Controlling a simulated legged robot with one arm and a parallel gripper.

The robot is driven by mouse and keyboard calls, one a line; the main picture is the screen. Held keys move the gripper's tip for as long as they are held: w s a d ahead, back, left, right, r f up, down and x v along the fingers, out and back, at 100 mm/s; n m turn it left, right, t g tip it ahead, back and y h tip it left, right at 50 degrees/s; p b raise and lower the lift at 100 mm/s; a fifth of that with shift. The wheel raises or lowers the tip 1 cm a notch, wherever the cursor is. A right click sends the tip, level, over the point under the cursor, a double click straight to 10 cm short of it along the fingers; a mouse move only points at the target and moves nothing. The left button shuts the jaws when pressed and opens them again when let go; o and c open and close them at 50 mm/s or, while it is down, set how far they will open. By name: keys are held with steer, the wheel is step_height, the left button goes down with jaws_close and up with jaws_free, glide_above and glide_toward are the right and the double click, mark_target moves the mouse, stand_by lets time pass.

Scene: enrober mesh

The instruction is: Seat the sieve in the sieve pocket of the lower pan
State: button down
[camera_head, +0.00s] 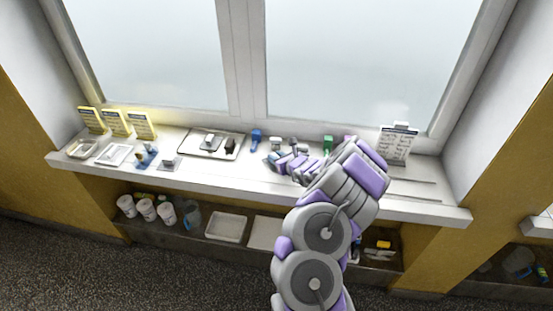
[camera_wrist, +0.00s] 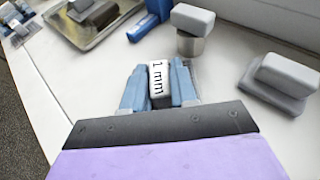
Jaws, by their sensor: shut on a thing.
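My gripper (camera_wrist: 159,82) has blue fingers shut on a pale tab marked "1 mm" (camera_wrist: 158,78), which I take to be the sieve's handle. A sliver of a pale, see-through or mesh part shows just right of the fingers; the rest of the sieve is hidden. In the head view my gripper (camera_head: 275,160) is low over the middle of the white sill, largely hidden by my arm. I cannot tell whether the sieve touches the sill. I cannot pick out the lower pan or its sieve pocket for certain in either view.
A metal tray (camera_wrist: 124,16) holds grey and dark blocks. A blue item (camera_wrist: 143,28), a metal cylinder with a grey block on top (camera_wrist: 190,45) and a grey stepped block (camera_wrist: 272,95) stand nearby. Yellow cards (camera_head: 115,123) are at left. Bare sill (camera_head: 225,178) lies in front.

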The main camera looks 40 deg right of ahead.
steer(key=c, duration=0.9)
jaws_free()
steer(key=p+v, duration=0.2)
steer(key=v, duration=0.8)
steer(key=shift+r, duration=0.15)
steer(key=shift+p+v, duration=0.4)
steer(key=shift+v, duration=0.55)
